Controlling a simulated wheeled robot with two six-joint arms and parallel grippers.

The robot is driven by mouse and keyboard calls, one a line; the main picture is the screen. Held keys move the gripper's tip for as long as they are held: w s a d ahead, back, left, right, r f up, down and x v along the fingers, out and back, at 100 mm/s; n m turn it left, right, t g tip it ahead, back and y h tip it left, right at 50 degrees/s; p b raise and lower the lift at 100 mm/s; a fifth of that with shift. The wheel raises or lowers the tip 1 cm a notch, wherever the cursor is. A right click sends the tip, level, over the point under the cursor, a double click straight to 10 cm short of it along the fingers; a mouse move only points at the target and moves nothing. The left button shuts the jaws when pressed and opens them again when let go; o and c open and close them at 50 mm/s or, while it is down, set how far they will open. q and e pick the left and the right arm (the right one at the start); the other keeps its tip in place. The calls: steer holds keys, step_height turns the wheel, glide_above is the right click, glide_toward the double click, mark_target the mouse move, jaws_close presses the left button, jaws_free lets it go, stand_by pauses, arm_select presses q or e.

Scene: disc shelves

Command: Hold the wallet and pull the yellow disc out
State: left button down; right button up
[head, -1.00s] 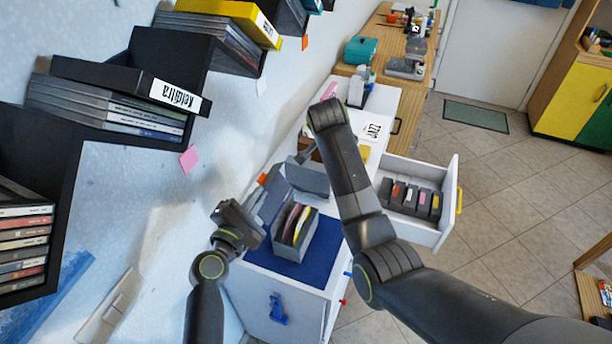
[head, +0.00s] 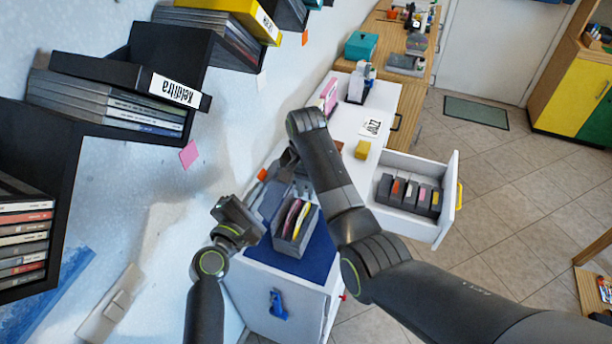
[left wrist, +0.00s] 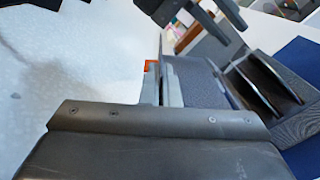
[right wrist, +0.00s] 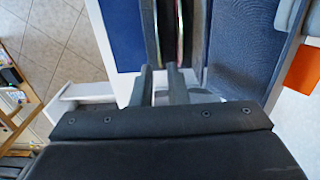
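The wallet (head: 293,246) is an open grey case on a blue mat on the white cabinet. The yellow disc (head: 291,217) stands upright in it beside a pink-edged disc (head: 303,218). My left gripper (head: 262,226) is at the wallet's left side; in the left wrist view its fingers (left wrist: 163,88) are close together at a grey panel, and I cannot tell whether they grip it. My right gripper (head: 298,185) is over the wallet's far end, partly hidden by my arm. In the right wrist view its fingers (right wrist: 160,85) are slightly apart, just short of the disc edges, and look empty.
An open drawer (head: 449,215) with several grey cases is at right. A yellow block (head: 361,149) and a JAZZ label (head: 372,124) lie on the white top. Black shelves (head: 95,125) with discs jut from the left wall.

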mark_target(306, 205)
steer(key=shift+f, duration=3.2)
jaws_close()
steer(key=shift+r, duration=0.1)
steer(key=shift+r, duration=4.9)
